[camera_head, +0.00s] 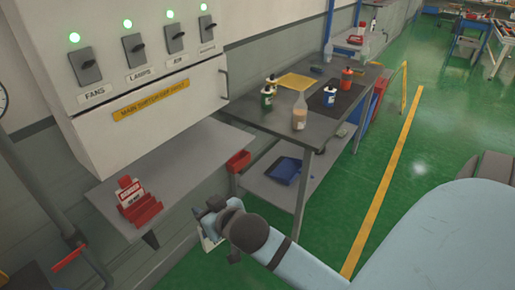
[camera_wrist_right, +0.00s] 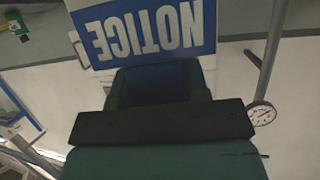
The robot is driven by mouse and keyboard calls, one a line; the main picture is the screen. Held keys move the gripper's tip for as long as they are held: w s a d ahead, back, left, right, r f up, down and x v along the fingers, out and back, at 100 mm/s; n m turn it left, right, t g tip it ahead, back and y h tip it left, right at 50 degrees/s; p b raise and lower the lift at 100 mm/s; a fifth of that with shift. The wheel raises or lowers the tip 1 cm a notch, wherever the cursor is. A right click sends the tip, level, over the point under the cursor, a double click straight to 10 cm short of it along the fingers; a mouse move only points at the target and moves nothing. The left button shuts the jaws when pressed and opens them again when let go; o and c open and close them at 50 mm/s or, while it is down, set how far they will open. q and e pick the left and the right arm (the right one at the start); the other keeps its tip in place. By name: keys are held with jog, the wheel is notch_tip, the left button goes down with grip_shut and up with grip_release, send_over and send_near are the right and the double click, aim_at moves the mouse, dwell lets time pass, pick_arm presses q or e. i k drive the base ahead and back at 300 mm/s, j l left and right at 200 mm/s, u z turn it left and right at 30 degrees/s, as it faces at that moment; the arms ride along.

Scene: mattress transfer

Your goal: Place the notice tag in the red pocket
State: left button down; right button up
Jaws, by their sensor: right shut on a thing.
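My right gripper (camera_head: 212,222) is shut on the notice tag (camera_wrist_right: 150,30), a white tag with a blue band reading NOTICE, upside down in the wrist view. In the head view only a pale edge of the tag (camera_head: 209,243) shows below the gripper. A small red open box (camera_head: 238,161) is at the right end of the grey shelf, up and slightly right of the gripper. A red holder (camera_head: 147,213) with red-and-white danger tags (camera_head: 130,193) stands on the shelf to the left. I cannot tell which is the red pocket. My left gripper is out of view.
A white switch cabinet (camera_head: 150,95) hangs above the grey shelf (camera_head: 180,172). A dark workbench (camera_head: 265,122) with bottles stands behind, a blue dustpan-like tray (camera_head: 284,170) on its lower shelf. Green floor to the right is clear around the yellow line (camera_head: 390,170).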

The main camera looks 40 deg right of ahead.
aim_at(239, 164)
jog(key=i+l, duration=0.1)
jog(key=l, duration=0.2)
jog(key=i+l+z, duration=0.1)
jog(key=l, duration=0.2)
jog(key=i+l, duration=0.1)
jog(key=l, duration=0.2)
jog(key=i+l+z, duration=0.2)
jog(key=i+l, duration=0.3)
jog(key=i, duration=0.1)
